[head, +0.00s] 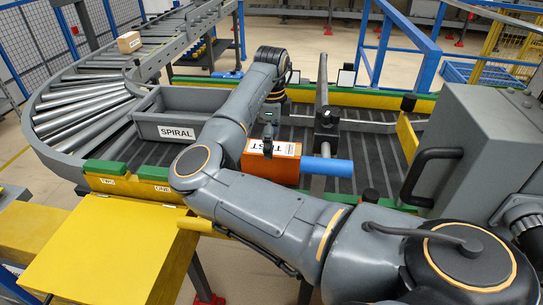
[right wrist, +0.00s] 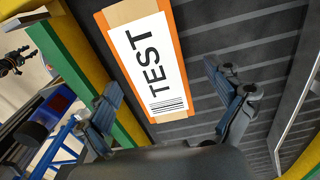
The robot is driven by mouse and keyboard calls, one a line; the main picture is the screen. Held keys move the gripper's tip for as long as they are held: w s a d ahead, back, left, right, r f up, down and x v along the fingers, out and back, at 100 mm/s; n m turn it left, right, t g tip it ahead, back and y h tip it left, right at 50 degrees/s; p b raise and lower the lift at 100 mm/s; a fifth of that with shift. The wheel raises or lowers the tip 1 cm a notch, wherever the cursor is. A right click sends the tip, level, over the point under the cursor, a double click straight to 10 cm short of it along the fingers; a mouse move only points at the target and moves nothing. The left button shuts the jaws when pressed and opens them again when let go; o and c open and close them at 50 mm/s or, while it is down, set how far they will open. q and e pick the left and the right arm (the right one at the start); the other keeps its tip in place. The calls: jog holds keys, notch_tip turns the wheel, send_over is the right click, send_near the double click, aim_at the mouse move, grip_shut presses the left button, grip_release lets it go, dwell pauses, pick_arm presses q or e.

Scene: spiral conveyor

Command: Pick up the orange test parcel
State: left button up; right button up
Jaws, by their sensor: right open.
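The orange test parcel (head: 284,168) lies on the dark conveyor belt in the middle of the head view, with a white label on top. In the right wrist view the parcel (right wrist: 150,60) shows its orange edges, brown strip and the black word TEST. My right gripper (head: 268,138) is over the parcel's left part in the head view, partly hidden behind my own arm. In the right wrist view the right gripper (right wrist: 165,82) is open, with a finger on either side of the parcel's near end and nothing held. My left gripper is not in view.
A blue cylinder (head: 330,167) sticks out at the parcel's right. A grey bin marked SPIRAL (head: 160,130) stands left of it. A grey post (head: 322,100) and a large grey housing (head: 490,140) stand to the right. A cardboard box (head: 129,42) sits on the rollers.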

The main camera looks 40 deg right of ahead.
aim_at(272, 162)
jog(key=shift+f, duration=1.15)
jog(key=f, duration=0.2)
jog(key=f+p, duration=0.1)
jog(key=shift+s+a+f, duration=0.2)
jog(key=shift+s+f, duration=0.05)
jog(key=shift+f, duration=0.6)
jog(key=shift+c, duration=1.1)
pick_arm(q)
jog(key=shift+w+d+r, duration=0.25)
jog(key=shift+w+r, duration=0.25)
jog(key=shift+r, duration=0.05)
pick_arm(e)
jog(key=c, duration=1.4)
jog(key=shift+r, duration=0.1)
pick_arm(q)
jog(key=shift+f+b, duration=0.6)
pick_arm(e)
notch_tip(272, 162, up, 18)
